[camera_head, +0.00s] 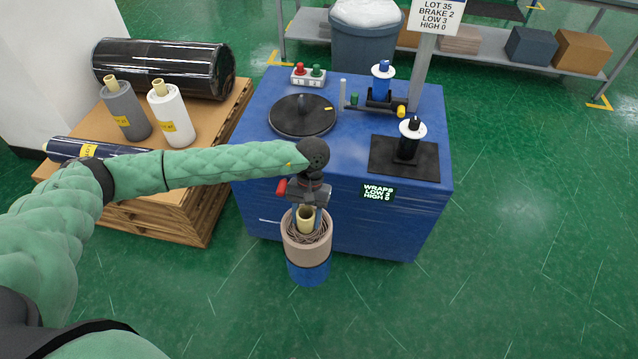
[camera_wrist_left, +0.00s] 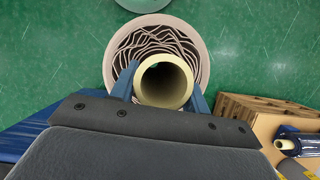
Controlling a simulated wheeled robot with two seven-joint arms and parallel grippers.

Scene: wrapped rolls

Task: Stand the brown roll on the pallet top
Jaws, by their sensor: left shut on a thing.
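My left gripper (camera_head: 308,205) is shut on the cream core of a tan-brown cylinder (camera_head: 306,247), which I take to be the brown roll. In the left wrist view, its blue fingers (camera_wrist_left: 163,88) sit on either side of the core (camera_wrist_left: 165,82). Wavy tan and dark layers fill the ring around the core, inside a pale tan rim (camera_wrist_left: 203,58). The cylinder is upright in front of the blue machine; its lower part shows a dark band and blue. I cannot tell what is under it. The pallet top (camera_head: 213,125) is to its left. My right gripper is not in view.
The pallet carries a large black roll (camera_head: 165,68), upright grey (camera_head: 124,112) and white (camera_head: 171,115) rolls, and a lying blue roll (camera_head: 95,150). The blue machine (camera_head: 340,160) bears a black turntable (camera_head: 303,116) and a plate with a spindle (camera_head: 404,153). Bare pallet top lies right of the white roll.

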